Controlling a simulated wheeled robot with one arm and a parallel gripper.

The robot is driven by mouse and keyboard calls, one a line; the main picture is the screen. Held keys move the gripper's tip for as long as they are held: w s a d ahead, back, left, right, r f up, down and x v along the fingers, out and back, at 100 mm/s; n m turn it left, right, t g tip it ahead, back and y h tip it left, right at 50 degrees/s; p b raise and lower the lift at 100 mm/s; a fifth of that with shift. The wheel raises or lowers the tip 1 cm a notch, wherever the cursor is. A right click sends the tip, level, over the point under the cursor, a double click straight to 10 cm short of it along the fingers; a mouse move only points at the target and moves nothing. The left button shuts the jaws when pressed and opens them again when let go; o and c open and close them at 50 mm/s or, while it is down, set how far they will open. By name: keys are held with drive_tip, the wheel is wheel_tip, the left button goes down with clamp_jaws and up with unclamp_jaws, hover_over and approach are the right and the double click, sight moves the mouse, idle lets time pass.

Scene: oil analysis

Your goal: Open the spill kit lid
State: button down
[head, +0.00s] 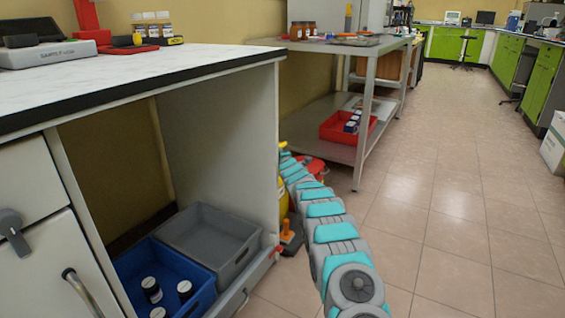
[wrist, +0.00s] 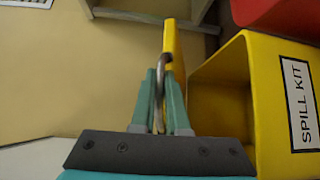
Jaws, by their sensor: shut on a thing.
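The spill kit (wrist: 262,100) is a yellow box with a white "SPILL KIT" label on the right of the wrist view. Its yellow lid (wrist: 170,42) shows nearly edge-on, swung away from the box, and the inside of the box is visible. My gripper (wrist: 160,76) is shut on the curved metal handle (wrist: 159,92) of the lid. In the head view only a yellow strip of the spill kit (head: 283,198) shows beside the cabinet, mostly behind my arm. My gripper is hidden there.
A white-topped bench (head: 150,62) stands at the left, with a blue crate (head: 203,290) and a grey crate (head: 238,262) below. An orange-topped object (head: 290,232) stands near my arm. A metal table (head: 365,125) is behind. The tiled floor (head: 450,200) at the right is clear.

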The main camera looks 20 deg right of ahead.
drive_tip(key=shift+a+r, duration=0.15)
drive_tip(key=shift+r, duration=0.05)
drive_tip(key=c, duration=0.9)
unclamp_jaws()
drive_tip(key=shift+s+f, duration=0.1)
drive_tip(key=shift+s+a+r, duration=0.1)
drive_tip(key=shift+s+a, duration=0.05)
drive_tip(key=shift+s, duration=1.1)
drive_tip(key=shift+s+a+r, duration=0.15)
drive_tip(key=shift+s, duration=1.15)
drive_tip(key=shift+s+a+r, duration=0.1)
drive_tip(key=shift+s+a, duration=0.05)
drive_tip(key=shift+s, duration=1.1)
